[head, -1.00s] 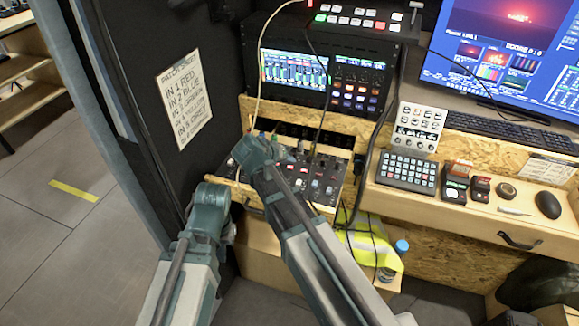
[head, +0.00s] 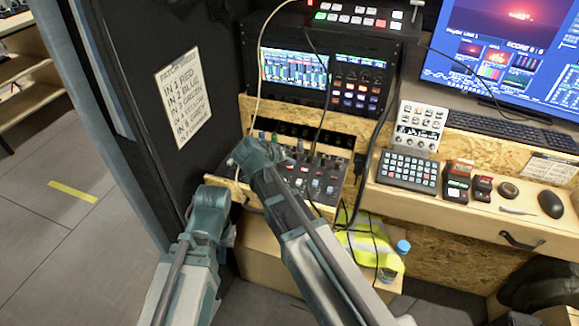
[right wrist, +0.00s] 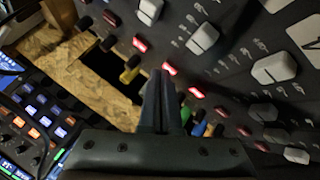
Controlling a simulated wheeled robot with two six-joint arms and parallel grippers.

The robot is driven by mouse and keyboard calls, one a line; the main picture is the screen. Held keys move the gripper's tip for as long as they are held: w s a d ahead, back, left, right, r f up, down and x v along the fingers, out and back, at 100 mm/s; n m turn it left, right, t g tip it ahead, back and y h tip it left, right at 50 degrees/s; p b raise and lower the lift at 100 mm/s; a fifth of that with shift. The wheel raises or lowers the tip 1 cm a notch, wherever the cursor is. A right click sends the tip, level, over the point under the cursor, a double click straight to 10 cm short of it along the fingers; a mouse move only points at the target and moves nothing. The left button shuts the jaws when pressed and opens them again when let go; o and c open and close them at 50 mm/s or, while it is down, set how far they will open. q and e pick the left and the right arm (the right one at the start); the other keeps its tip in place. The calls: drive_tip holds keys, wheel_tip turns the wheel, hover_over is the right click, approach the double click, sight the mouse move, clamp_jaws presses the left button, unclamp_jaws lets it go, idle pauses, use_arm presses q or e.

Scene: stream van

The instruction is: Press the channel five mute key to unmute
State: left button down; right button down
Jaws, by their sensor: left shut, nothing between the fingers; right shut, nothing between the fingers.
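The dark audio mixer (head: 320,180) sits in a wooden recess below the rack, with rows of keys, knobs and faders. In the right wrist view my right gripper (right wrist: 160,75) is shut and empty, its tips close over the mixer panel beside a lit red key (right wrist: 169,68). More lit red keys (right wrist: 140,44) run in a diagonal row. I cannot tell which is channel five, or whether the tips touch the panel. In the head view my right gripper (head: 256,155) covers the mixer's left part. My left gripper (head: 212,197) is low, left of the mixer; its fingers are hard to see.
Cables (head: 262,70) hang across the rack and mixer. Grey fader caps (right wrist: 203,38) and coloured knobs (right wrist: 130,70) stand up near my right fingertips. A wooden desk (head: 450,210) with a keypad (head: 408,170) lies to the right. A dark wall with a patch sheet (head: 184,97) is left.

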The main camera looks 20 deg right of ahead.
sight(288, 171)
drive_tip(key=shift+f, duration=0.15)
drive_tip(key=shift+r+p, duration=0.65)
drive_tip(key=shift+r, duration=0.1)
drive_tip(key=shift+r, duration=0.1)
wheel_tip(288, 171, up, 6)
drive_tip(key=p, duration=0.6)
idle(0.4)
